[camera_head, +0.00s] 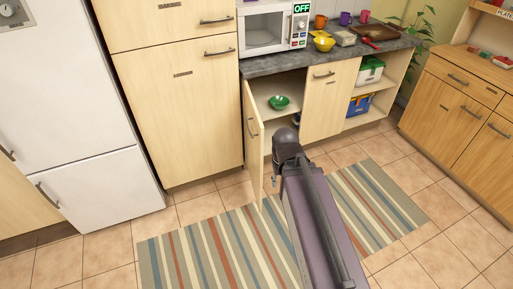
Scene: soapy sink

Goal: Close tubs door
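A light wood cabinet door (252,127) under the grey counter stands open, swung out toward me, with a metal handle (253,128) on it. Its label cannot be read, so I cannot tell for sure that it is the tubs door. Behind it the cabinet shows a shelf with a green bowl (280,102). My arm reaches from the bottom right to just right of the open door, in front of the cabinet opening. My gripper is mostly hidden by the arm; only a small part (275,181) shows near the door's lower edge. Contact with the door cannot be told.
A shut door (328,101) is right of the opening, then open shelves with a green-lidded tub (369,72) and a blue box (359,105). A microwave (265,30) stands on the counter. A striped rug (207,247) lies on the tiled floor. A fridge (60,100) is at left.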

